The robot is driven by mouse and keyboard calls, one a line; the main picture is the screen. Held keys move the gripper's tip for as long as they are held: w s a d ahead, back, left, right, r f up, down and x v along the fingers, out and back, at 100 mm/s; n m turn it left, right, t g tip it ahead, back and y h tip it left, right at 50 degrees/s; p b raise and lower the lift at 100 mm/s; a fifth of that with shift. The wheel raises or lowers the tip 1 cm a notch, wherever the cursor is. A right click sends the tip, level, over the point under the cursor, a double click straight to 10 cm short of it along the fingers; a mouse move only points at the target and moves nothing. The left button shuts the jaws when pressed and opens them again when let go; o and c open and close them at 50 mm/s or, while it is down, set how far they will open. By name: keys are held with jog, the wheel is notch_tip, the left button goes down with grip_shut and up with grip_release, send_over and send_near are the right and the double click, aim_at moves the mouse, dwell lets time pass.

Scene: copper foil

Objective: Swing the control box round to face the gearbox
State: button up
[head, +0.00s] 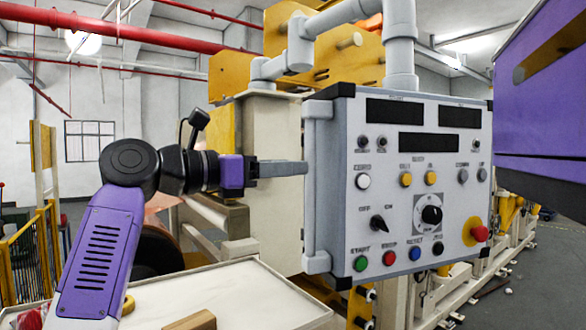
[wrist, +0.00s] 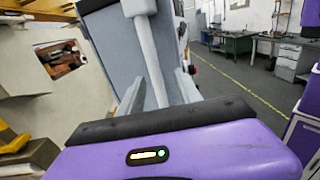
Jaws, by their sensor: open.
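The control box (head: 405,285) hangs from a jointed grey pipe arm (head: 400,60), its panel of displays, buttons and knobs facing my head camera. A pale vertical handle (head: 315,225) runs down its left side. My gripper (head: 300,167) is open and level, its fingertips at that handle in the head view. In the wrist view my gripper (wrist: 160,90) has the handle (wrist: 146,55) between its spread fingers, with the grey box side (wrist: 105,40) behind. Whether a finger touches the handle I cannot tell. I cannot pick out the gearbox for certain.
A cream machine housing (head: 272,130) and yellow plates (head: 235,75) stand behind and left of the box. A pale tray top (head: 240,290) lies below my arm, with a wooden block (head: 190,321) on it. A purple body (head: 540,110) fills the right edge. Open floor (head: 545,265) lies at right.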

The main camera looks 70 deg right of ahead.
jog(key=shift+v, duration=1.2)
jog(key=shift+b, duration=0.3)
jog(key=shift+w, duration=0.1)
